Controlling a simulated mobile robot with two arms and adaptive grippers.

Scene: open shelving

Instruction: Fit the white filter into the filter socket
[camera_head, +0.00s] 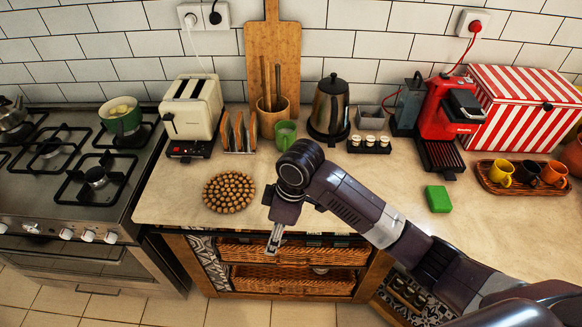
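I cannot make out a white filter or a filter socket in the head view. A red coffee machine (445,108) with a black drip tray stands at the back right of the counter; any socket on it is too small to tell. My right arm reaches in from the right across the counter. My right gripper (274,240) hangs over the counter's front edge, above the wicker drawers, pointing down. Its fingers are small and seen nearly edge-on, and nothing is visible between them. My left gripper is not in view.
A round board (229,192) lies left of my gripper. A toaster (192,107), green mug (286,135), kettle (329,108) and jar rack (369,144) stand behind. A green block (438,199) and a cup tray (522,187) are right.

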